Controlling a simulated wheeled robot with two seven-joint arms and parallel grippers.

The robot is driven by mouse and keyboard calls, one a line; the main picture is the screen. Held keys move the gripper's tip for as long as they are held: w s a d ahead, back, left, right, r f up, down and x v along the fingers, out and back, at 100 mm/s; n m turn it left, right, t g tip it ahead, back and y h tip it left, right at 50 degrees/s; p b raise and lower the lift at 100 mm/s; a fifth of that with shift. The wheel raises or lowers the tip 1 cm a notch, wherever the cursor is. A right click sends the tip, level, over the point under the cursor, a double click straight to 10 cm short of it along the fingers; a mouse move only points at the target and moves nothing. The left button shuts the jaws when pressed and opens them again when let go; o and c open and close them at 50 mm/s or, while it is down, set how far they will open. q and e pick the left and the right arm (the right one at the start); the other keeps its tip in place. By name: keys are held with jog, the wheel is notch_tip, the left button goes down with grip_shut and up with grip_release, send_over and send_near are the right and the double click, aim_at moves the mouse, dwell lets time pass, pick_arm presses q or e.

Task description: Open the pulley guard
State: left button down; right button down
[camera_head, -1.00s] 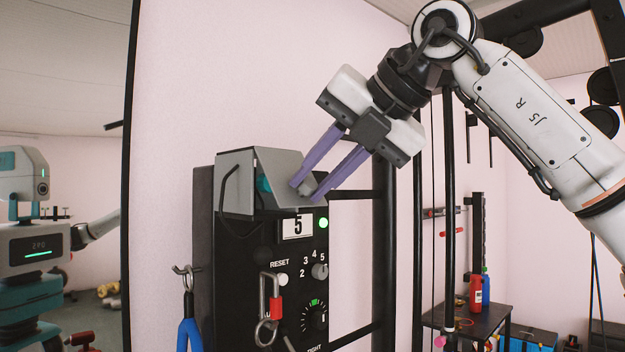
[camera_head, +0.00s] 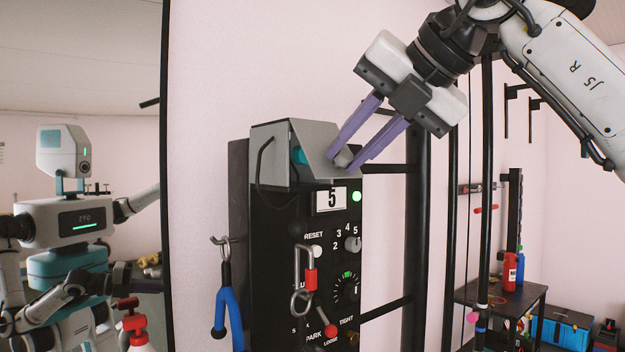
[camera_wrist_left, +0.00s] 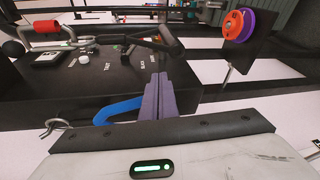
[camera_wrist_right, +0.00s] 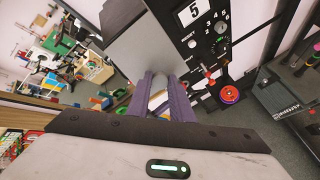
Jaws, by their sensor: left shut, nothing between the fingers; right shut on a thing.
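The pulley guard (camera_head: 322,136) is a grey hood on top of a black control box (camera_head: 275,205). A teal part (camera_head: 299,156) shows at the hood's left side. My right gripper (camera_head: 347,160) reaches down from the upper right and is shut on a grey knob on the guard's slanted front. In the right wrist view the knob (camera_wrist_right: 158,84) sits between the purple fingers, in front of the grey guard panel (camera_wrist_right: 142,50). My left gripper (camera_wrist_left: 160,92) shows in the left wrist view, fingers together and empty, in front of the black box (camera_wrist_left: 60,90).
A carabiner (camera_head: 297,270) with a red sleeve hangs on the box front. A blue-handled tool (camera_head: 228,310) hangs from a hook at its left. A mirror (camera_head: 90,80) stands left. Black frame posts (camera_head: 418,230) and a small table (camera_head: 500,295) are right.

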jog(key=shift+r, duration=0.1)
pick_arm(q)
jog(key=s+d+r+g+h, duration=0.1)
jog(key=s+r+h, duration=0.15)
jog(key=r, duration=0.85)
jog(key=s+d+r+g+h, duration=0.2)
jog(key=r+h, duration=0.1)
jog(key=r, duration=0.8)
jog(key=s+d+r+g+h, duration=0.1)
jog(key=s+r+h, duration=0.15)
jog(key=r, duration=0.85)
jog(key=x, duration=0.9)
jog(key=shift+d, duration=0.3)
jog(key=shift+r, duration=0.1)
